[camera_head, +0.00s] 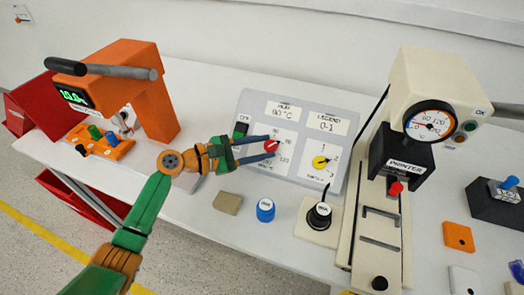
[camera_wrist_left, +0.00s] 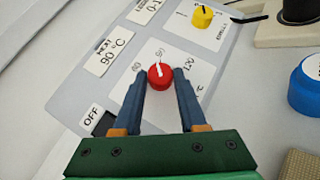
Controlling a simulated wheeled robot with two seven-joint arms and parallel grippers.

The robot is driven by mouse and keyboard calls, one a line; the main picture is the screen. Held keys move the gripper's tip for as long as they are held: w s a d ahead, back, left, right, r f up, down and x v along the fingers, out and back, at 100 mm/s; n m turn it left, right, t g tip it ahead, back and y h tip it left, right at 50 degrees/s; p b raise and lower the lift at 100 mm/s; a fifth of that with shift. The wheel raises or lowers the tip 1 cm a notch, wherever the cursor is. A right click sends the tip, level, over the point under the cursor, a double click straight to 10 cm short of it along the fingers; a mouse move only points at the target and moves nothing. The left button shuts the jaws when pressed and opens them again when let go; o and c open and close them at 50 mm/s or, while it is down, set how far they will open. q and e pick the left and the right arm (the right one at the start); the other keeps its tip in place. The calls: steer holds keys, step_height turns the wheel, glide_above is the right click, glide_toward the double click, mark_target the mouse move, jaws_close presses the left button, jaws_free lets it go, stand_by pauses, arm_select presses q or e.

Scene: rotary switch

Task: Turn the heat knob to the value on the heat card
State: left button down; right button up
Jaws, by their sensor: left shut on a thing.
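The red heat knob (camera_head: 271,146) sits on the grey sloped panel (camera_head: 255,102), with a white pointer line. In the left wrist view the knob (camera_wrist_left: 160,77) has dial numbers 60, 90 and 120 around it, and its pointer is toward the 90 mark. The heat card (camera_head: 286,112) at the panel's top reads 90 °C, legible in the left wrist view (camera_wrist_left: 113,50). My left gripper (camera_head: 271,145) has its two blue fingers (camera_wrist_left: 160,80) on either side of the knob, shut on it. My right gripper is not in view.
A yellow knob (camera_head: 320,162) is right of the heat dial, under another card (camera_head: 327,124). A black OFF switch (camera_head: 240,130) is at the panel's left. A cream printer (camera_head: 437,82) is at right.

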arm_select(q)
steer(key=shift+w+r+m+g+b, duration=0.1)
steer(key=shift+m+g+b, duration=0.05)
steer(key=shift+m+g, duration=0.5)
steer(key=shift+w+m+g+b, duration=0.1)
steer(key=shift+m+g+b, duration=0.05)
steer(key=shift+m+g, duration=0.45)
steer(key=shift+m, duration=0.35)
steer(key=shift+c, duration=2.3)
jaws_free()
steer(key=v, duration=0.7)
steer(key=shift+r, duration=0.1)
